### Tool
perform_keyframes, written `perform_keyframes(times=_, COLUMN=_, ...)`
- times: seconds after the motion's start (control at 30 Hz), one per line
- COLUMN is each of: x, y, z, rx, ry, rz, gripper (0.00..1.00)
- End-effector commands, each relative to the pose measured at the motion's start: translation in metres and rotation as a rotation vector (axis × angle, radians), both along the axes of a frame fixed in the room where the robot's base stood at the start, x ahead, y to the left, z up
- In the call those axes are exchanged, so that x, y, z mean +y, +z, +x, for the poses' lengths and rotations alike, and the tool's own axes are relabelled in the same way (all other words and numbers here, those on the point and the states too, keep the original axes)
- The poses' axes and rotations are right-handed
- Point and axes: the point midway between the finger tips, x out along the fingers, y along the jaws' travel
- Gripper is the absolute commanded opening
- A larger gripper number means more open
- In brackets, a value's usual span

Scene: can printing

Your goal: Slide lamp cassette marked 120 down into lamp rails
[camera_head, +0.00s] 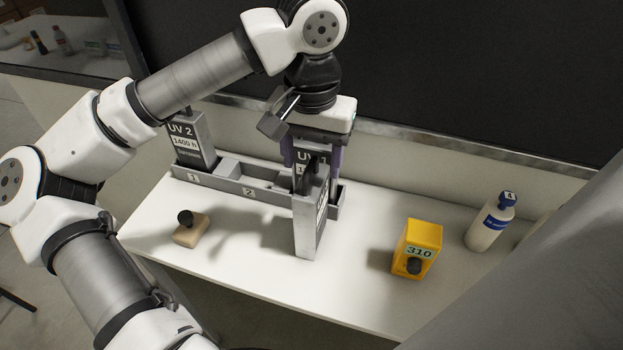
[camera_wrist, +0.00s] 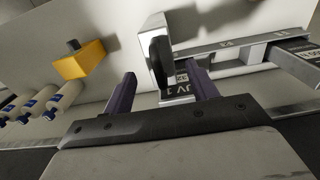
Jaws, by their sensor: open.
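My gripper (camera_head: 310,165) points down with its two purple fingers apart. Between and just below them is a grey cassette marked UV 1 (camera_head: 304,156), standing at the right end of the rails; it also shows between the fingers in the wrist view (camera_wrist: 184,87). Its hours label is partly hidden, so I cannot read 120. Close in front stands another tall grey block with a label on its right side (camera_head: 308,226); a black handle shows near its top (camera_wrist: 160,48). The grey rails (camera_head: 262,200) run along the table, with numbered places 1 and 2 visible.
A cassette marked UV 2, 1400 h (camera_head: 190,143), stands in the rails at left. A tan block with a black knob (camera_head: 190,232) lies in front. A yellow box marked 310 (camera_head: 416,247) and a white bottle (camera_head: 487,225) stand at right. The front table is mostly clear.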

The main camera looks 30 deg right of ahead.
Motion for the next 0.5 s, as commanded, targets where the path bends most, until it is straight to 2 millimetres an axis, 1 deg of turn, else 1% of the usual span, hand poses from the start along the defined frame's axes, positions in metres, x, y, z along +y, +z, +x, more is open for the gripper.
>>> perform_keyframes(times=0.1, x=-0.001, y=0.024, z=0.001, rx=-0.003, ry=0.001, rz=-0.001, gripper=0.58)
perform_keyframes(times=0.23, x=-0.001, y=0.044, z=0.001, rx=-0.001, ry=0.001, rz=0.0, gripper=0.58)
perform_keyframes(times=0.4, x=0.0, y=0.057, z=0.0, rx=-0.001, ry=0.0, rz=0.001, gripper=0.58)
perform_keyframes(times=0.5, x=0.0, y=0.059, z=0.0, rx=0.0, ry=0.0, rz=0.001, gripper=0.58)
